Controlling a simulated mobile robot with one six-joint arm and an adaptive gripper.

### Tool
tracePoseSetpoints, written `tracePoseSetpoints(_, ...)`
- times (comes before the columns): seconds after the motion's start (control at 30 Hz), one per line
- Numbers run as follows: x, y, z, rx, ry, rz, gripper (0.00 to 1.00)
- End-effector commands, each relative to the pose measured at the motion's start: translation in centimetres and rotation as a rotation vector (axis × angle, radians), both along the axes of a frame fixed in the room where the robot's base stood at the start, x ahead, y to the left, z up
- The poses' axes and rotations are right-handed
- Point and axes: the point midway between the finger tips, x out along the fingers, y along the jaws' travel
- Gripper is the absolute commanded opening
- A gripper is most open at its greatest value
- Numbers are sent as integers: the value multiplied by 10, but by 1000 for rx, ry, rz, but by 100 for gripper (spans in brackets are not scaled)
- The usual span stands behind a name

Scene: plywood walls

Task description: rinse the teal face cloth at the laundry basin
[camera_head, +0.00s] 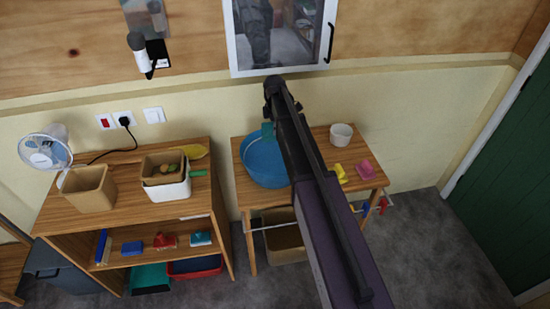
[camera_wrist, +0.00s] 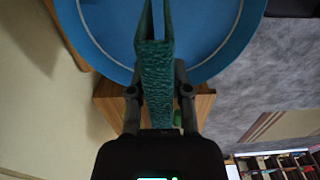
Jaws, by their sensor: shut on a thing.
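The teal face cloth (camera_wrist: 155,75) is held between the two fingers of my gripper (camera_wrist: 158,98) in the wrist view. Its free part hangs away from the fingers as two strips over the blue basin (camera_wrist: 100,38). In the head view the basin (camera_head: 262,168) stands on the left of the small wooden table, and a bit of the cloth (camera_head: 267,130) shows at its back rim, beside my arm. My arm hides the gripper there. I cannot tell whether the cloth touches the basin floor, and I see no clear water.
On the same table (camera_head: 313,137) are a white bowl (camera_head: 341,134), a yellow item (camera_head: 341,173) and a pink item (camera_head: 364,168). A wooden shelf unit (camera_head: 125,215) at left holds bins and a fan (camera_head: 45,147). A mirrored cabinet (camera_head: 280,35) hangs above. Floor at right is clear.

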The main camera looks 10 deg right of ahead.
Motion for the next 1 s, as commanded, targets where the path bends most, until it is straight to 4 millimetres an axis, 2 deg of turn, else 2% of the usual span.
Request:
tracePoseSetpoints(0.03,0,0,8,0,0,0,0)
tracePoseSetpoints(0.33,0,0,27,0,0,0,0)
tracePoseSetpoints(1.0,0,0,28,0,0,0,0)
